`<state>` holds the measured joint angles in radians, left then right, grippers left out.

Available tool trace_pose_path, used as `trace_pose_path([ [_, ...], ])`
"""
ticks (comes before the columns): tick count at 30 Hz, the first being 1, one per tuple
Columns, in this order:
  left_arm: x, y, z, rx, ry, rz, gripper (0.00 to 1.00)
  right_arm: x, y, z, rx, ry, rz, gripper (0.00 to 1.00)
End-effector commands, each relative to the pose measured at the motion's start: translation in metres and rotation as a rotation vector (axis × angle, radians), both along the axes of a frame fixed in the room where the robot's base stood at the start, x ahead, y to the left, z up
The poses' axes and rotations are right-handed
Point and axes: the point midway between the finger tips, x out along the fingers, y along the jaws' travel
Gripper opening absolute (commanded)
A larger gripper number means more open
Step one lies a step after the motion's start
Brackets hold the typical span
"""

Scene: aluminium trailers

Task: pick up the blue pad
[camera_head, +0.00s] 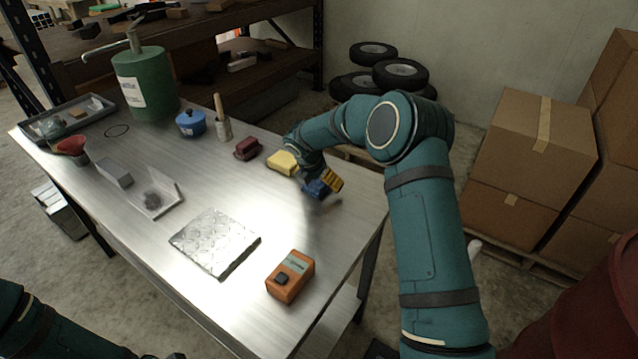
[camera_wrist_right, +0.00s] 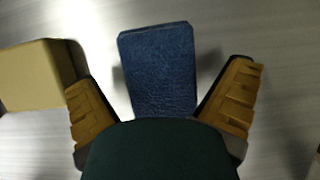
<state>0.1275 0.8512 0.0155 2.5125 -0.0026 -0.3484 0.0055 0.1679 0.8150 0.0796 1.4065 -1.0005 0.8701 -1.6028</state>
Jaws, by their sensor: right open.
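The blue pad (camera_wrist_right: 160,72) lies on the metal table between the two fingers of my right gripper (camera_wrist_right: 162,100) in the right wrist view. The fingers are open, with a gap on each side of the pad. In the head view the right gripper (camera_head: 328,182) is over the right side of the table, and only a bit of the blue pad (camera_head: 313,188) shows beside it. My left arm shows at the lower left of the head view; its gripper is not clearly seen.
A yellow block (camera_head: 283,162) sits close beside the blue pad. A dark red block (camera_head: 247,148), an orange device (camera_head: 290,275) and a patterned metal plate (camera_head: 215,242) are on the table (camera_head: 120,215). Cardboard boxes (camera_head: 530,140) stand beyond its right side.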

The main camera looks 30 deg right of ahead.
Motion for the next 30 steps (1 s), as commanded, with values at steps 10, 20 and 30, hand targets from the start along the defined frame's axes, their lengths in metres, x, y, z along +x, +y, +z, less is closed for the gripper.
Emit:
trace_pose_path([
  [10, 0.0001, 0.0, 0.001, 0.0, 0.0, 0.0, 0.47, -0.0003, 0.0001, -0.0022, 0.0, 0.001, 0.0, 1.0],
  [20, 0.0001, -0.0001, 0.0015, 0.0, 0.0, 0.0, 0.47, -0.0002, 0.0002, -0.0048, 0.0, 0.0, 0.0, 1.0],
  [30, 0.0001, -0.0001, 0.0015, 0.0, 0.0, 0.0, 0.47, -0.0002, 0.0002, -0.0048, 0.0, 0.001, 0.0, 0.39],
])
